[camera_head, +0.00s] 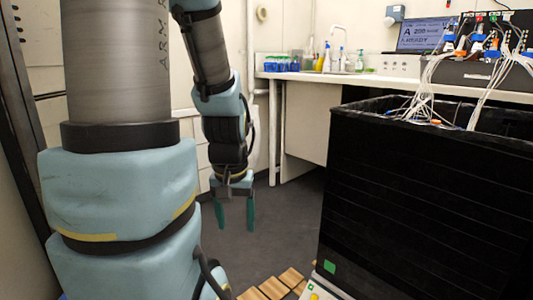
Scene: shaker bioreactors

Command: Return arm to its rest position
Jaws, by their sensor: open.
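My arm fills the left side of the head view, with light blue covers and grey links. It bends over at the top and hangs down toward the middle. My gripper (235,217) is at its end, pointing down, with two green fingers apart and nothing between them. It hangs in free air above the dark floor, left of the black shaker box (420,190) and apart from it.
The black box stands at the right with white tubes and cables (430,90) coming out of its top. A white bench (310,78) with bottles and a sink runs along the back. Wooden slats (272,287) lie low in front. Dark floor (285,220) is clear around the gripper.

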